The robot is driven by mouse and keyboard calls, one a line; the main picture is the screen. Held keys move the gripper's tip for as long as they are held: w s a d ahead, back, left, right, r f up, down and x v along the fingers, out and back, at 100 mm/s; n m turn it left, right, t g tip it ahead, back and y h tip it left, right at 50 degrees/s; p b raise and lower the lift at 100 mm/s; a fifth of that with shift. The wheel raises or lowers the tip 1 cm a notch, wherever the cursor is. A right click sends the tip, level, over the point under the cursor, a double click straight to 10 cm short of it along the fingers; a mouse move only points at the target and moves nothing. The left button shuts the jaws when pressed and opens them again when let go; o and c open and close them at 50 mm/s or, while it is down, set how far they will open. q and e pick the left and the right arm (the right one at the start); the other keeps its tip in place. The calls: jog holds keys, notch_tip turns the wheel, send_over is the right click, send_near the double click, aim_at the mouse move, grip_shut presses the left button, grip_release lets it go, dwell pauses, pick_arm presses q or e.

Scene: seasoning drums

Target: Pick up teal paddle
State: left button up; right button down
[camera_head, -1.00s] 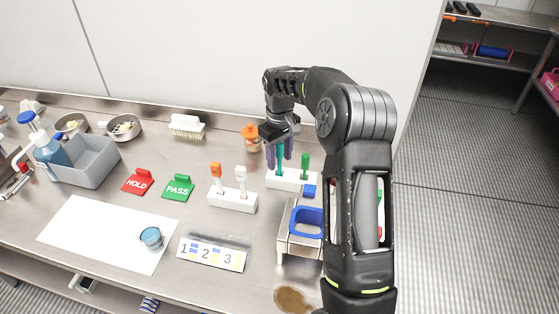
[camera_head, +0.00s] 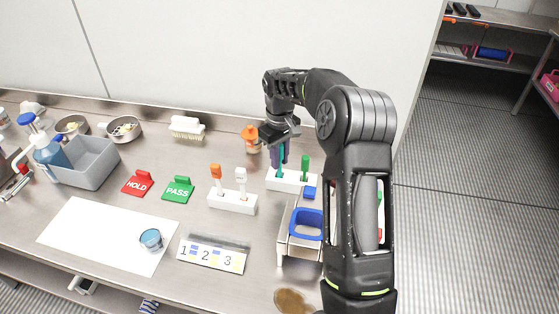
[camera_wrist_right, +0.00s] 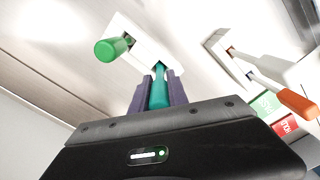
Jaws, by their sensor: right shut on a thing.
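The teal paddle (camera_wrist_right: 158,88) is upright in the wrist view, between the two purple fingers of my right gripper (camera_wrist_right: 157,92). A green paddle (camera_head: 305,166) stands in the same holder to the right, apart from the fingers. My left gripper is not in view.
A second white holder (camera_head: 230,203) carries an orange paddle (camera_head: 216,173) and a white paddle (camera_head: 241,177). An orange-topped bottle (camera_head: 251,138) stands behind the gripper. A metal stand with a blue frame (camera_head: 307,224) is in front. The red HOLD (camera_head: 138,183) and green PASS (camera_head: 178,189) signs stand left.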

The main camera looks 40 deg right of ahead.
notch_tip(320, 180, up, 3)
jog(key=shift+f+p, duration=0.15)
jog(key=shift+p, duration=0.85)
notch_tip(320, 180, up, 7)
jog(key=shift+r, duration=0.15)
